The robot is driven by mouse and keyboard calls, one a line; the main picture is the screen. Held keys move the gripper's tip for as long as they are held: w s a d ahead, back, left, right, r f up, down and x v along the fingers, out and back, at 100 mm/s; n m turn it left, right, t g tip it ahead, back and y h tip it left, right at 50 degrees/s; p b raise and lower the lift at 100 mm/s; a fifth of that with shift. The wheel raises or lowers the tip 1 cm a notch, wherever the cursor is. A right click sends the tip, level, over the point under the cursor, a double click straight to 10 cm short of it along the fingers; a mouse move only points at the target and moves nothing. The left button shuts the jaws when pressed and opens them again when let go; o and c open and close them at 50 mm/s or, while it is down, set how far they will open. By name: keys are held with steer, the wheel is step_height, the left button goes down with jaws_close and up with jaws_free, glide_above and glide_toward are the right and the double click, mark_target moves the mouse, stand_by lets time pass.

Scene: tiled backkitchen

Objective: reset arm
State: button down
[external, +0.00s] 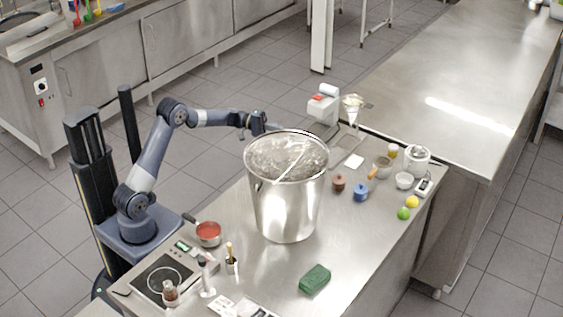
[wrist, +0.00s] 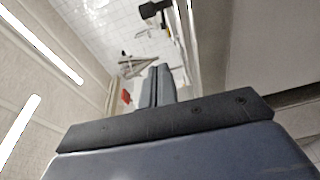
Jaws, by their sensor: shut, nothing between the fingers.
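My arm reaches from its base at the left over the steel counter (external: 345,250). My gripper is largely hidden in the external view, behind the rim of a large steel pot (external: 285,205). In the wrist view my gripper (wrist: 157,70) shows its two fingers side by side, pressed together with nothing between them. I cannot tell from these views how close the gripper is to the pot.
A red pan (external: 208,234), an induction hob (external: 163,280) and a green sponge (external: 314,280) lie on the near counter. A brown pot (external: 339,183), a blue pot (external: 361,192), a lime (external: 403,213) and a lemon (external: 411,201) stand right of the steel pot.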

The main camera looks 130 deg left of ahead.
steer(key=x, duration=0.5)
steer(key=shift+w, duration=0.3)
steer(key=w+d, duration=0.1)
steer(key=d, duration=0.1)
steer(key=w+d, duration=0.1)
steer(key=shift+d+p, duration=0.3)
steer(key=shift+d, duration=0.05)
steer(key=shift+a+p, duration=0.35)
steer(key=shift+f, duration=0.1)
